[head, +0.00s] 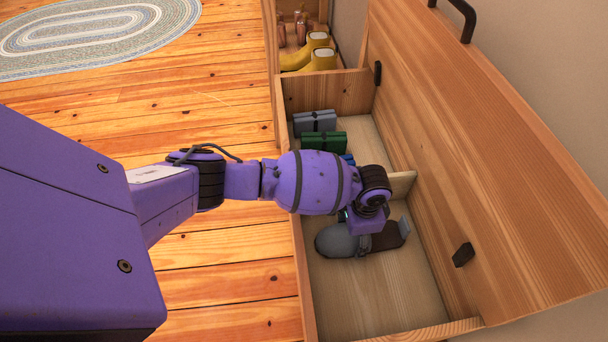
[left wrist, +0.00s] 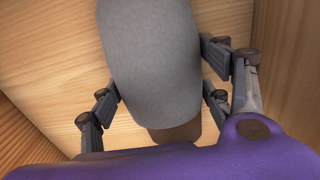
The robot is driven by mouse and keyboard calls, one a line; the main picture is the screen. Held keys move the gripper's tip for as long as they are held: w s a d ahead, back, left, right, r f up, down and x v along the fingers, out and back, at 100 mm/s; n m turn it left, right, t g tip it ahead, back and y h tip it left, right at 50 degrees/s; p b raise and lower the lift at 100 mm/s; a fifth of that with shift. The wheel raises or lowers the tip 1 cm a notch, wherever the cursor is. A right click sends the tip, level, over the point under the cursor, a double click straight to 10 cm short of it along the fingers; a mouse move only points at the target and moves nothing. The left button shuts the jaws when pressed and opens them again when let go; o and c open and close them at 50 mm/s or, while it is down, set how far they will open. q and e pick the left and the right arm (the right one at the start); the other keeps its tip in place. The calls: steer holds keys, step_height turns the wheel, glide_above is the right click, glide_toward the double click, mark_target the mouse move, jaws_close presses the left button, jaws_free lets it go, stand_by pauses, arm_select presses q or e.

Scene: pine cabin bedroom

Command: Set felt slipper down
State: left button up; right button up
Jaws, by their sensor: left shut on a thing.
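The grey felt slipper (head: 336,241) with a brown inside is in the near compartment of the open wooden chest (head: 310,292). My left gripper (head: 364,240) reaches down into that compartment and is shut on the slipper. In the left wrist view the slipper (left wrist: 155,70) lies between the two fingers of the gripper (left wrist: 160,95), one on each side. The wooden floor of the compartment shows beneath it. I cannot tell whether the slipper touches that floor. My right gripper is not in view.
A low divider (head: 402,186) separates the near compartment from one with grey (head: 315,121) and green (head: 324,141) bundles. Yellow boots (head: 318,55) stand in the far compartment. The raised lid (head: 480,150) is on the right. The near compartment's front part is clear.

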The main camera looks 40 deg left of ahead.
arm_select(q)
steer(key=o, duration=1.2)
steer(key=shift+w+d, duration=0.1)
steer(key=shift+w, duration=0.05)
steer(key=shift+o, duration=0.6)
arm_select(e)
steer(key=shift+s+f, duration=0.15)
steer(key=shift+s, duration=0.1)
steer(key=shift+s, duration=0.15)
arm_select(q)
steer(key=shift+r, duration=0.2)
step_height(320, 180, up, 12)
steer(key=p, duration=0.5)
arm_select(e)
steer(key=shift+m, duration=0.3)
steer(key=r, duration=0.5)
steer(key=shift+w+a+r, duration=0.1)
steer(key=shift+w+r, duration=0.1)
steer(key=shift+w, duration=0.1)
